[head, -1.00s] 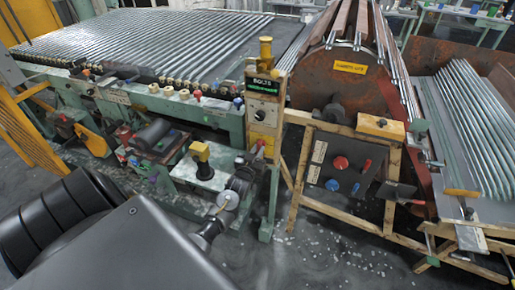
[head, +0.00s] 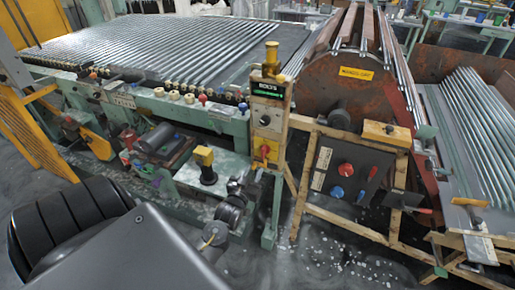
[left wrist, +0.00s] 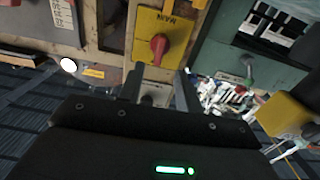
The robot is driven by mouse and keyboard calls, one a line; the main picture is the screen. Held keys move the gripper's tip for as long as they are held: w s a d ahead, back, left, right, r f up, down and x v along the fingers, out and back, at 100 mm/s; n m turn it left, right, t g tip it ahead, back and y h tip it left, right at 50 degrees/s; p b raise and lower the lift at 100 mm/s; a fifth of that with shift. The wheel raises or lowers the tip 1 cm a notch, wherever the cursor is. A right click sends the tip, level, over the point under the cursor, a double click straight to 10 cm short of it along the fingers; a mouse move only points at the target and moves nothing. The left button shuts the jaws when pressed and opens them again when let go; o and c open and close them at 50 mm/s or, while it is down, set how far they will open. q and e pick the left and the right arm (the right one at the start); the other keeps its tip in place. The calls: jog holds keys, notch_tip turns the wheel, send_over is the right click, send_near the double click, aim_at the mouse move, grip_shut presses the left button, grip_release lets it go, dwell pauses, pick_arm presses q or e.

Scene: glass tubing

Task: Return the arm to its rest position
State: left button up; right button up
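My left arm (head: 130,250) comes in from the lower left in the head view. My left gripper (head: 240,185) is low in front of the control post, below the red main switch (head: 265,152) on its yellow plate. In the left wrist view, the red knob (left wrist: 158,45) sits on the yellow plate (left wrist: 148,22) marked MAIN. The left fingers (left wrist: 159,84) are apart, with a gap between them and nothing held. They point toward the plate and look clear of the knob. My right gripper is not in view.
The green-framed roller table (head: 150,45) with glass tubes stands behind. A panel with red and blue knobs (head: 343,180) is right of the post (head: 268,110). A yellow-topped black button pedestal (head: 206,165) is close to my arm.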

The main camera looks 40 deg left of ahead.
pick_arm(q)
jog(key=shift+v, duration=0.85)
jog(key=s+d+f+m+g+h, duration=0.1)
jog(key=s+d+f+g, duration=0.25)
jog(key=f, duration=0.65)
jog(key=s+d+f+m+g+h, duration=0.15)
jog(key=s+f, duration=0.25)
jog(key=f, duration=0.6)
jog(key=s+d+f+m+g+h, duration=0.1)
jog(key=s+d+f+g+h, duration=0.2)
jog(key=f, duration=0.7)
jog(key=s+d+f+m+g, duration=0.1)
jog(key=s+f, duration=0.4)
jog(key=s, duration=0.5)
jog(key=s+d+f+m+g, duration=0.1)
jog(key=s+d+f+g, duration=0.2)
jog(key=s, duration=0.8)
jog(key=s+d+f+m+g, duration=0.1)
jog(key=s+f+g, duration=0.3)
jog(key=s+f, duration=0.4)
jog(key=s+d, duration=0.1)
jog(key=s, duration=0.2)
jog(key=shift+d, duration=0.4)
